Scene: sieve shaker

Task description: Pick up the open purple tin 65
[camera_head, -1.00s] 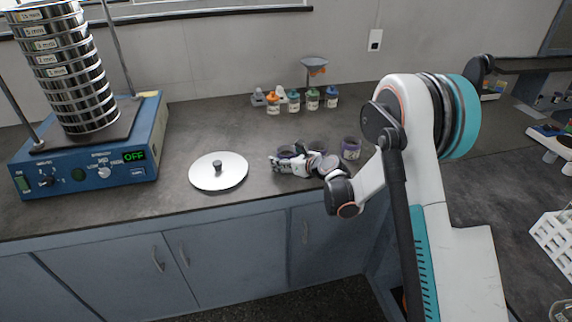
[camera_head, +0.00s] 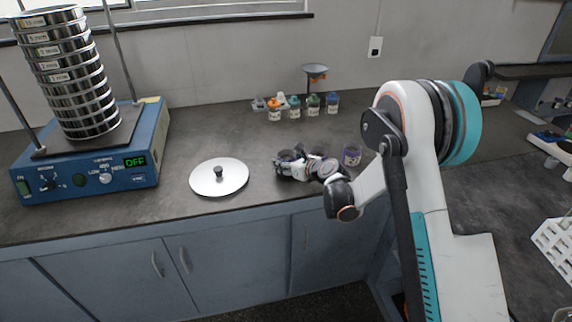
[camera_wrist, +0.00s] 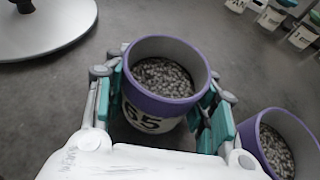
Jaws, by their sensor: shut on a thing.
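The open purple tin 65 (camera_wrist: 154,107) is between my fingers in the wrist view, with its white label and the number 65 facing my palm. Grey pellets show inside it. My gripper (camera_wrist: 163,110) is shut on it, with teal finger pads on both sides. In the head view my gripper (camera_head: 290,163) is low over the counter, and the tin is mostly hidden by it. I cannot tell whether the tin touches the counter.
A second open purple tin (camera_wrist: 280,145) with pellets stands close on the right; it also shows in the head view (camera_head: 351,156). A round metal lid (camera_head: 219,177) lies left. Several small jars (camera_head: 295,107) stand behind. The sieve shaker (camera_head: 95,160) is far left.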

